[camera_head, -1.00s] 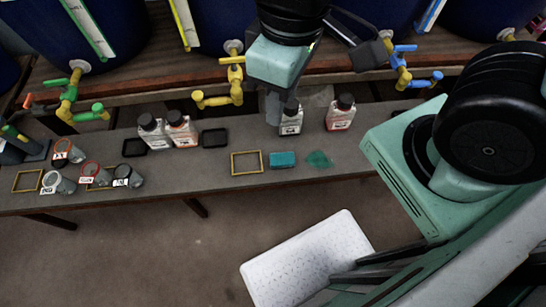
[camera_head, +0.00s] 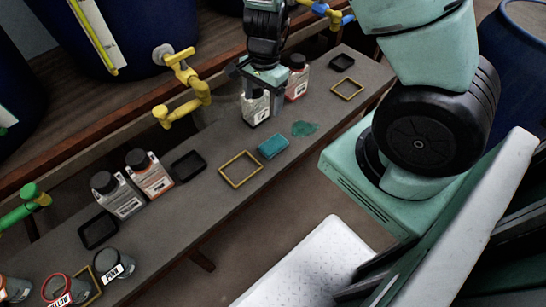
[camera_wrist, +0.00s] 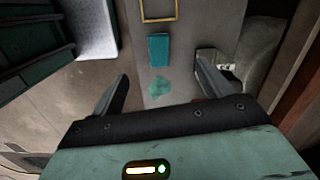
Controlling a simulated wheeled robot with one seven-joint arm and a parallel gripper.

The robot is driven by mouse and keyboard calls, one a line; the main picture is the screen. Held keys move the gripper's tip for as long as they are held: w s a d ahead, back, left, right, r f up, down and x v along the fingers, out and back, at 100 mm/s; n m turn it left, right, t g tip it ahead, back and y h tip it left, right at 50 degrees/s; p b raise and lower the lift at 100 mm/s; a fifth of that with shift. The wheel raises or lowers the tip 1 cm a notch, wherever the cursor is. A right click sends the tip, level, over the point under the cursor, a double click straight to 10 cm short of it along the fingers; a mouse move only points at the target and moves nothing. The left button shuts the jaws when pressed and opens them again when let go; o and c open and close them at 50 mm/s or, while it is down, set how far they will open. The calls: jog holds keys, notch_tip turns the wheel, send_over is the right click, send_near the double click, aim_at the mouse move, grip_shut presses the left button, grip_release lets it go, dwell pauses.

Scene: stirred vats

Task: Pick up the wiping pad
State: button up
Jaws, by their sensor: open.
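The wiping pad looks to be the small teal block (camera_head: 273,146) lying flat on the grey bench, between a yellow square frame (camera_head: 232,160) and a green spill (camera_head: 305,128). My gripper (camera_head: 258,88) is open and empty, above the bench's back side by the bottles in the head view. In the wrist view the fingers stand wide apart (camera_wrist: 161,72). The pad (camera_wrist: 159,50) shows beyond and between them, with the spill (camera_wrist: 158,89) nearer to my palm. The fingers do not appear to touch the pad.
A white-labelled bottle (camera_head: 256,110) and a red-labelled bottle (camera_head: 298,80) stand close to my gripper. Another bottle pair (camera_head: 118,196) stands farther left. A yellow tap (camera_head: 186,85) overhangs the bench. The bench front by the pad is clear.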

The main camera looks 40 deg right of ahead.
jog(key=d+f+m+b, duration=0.2)
jog(key=d+f, duration=0.2)
jog(key=f, duration=0.1)
jog(key=b, duration=0.5)
send_over(273, 144)
jog(key=d, duration=0.1)
jog(key=shift+h, duration=0.4)
jog(key=f, duration=0.9)
jog(key=shift+w+d+f, duration=0.1)
jog(key=shift+w+f, duration=0.15)
jog(key=shift+f, duration=0.1)
jog(key=f+b, duration=0.1)
jog(key=f, duration=0.1)
jog(key=f+b, duration=0.2)
jog(key=a+f+b, duration=0.1)
jog(key=f+b, duration=0.1)
jog(key=shift+s, duration=0.25)
jog(key=c, duration=1.1)
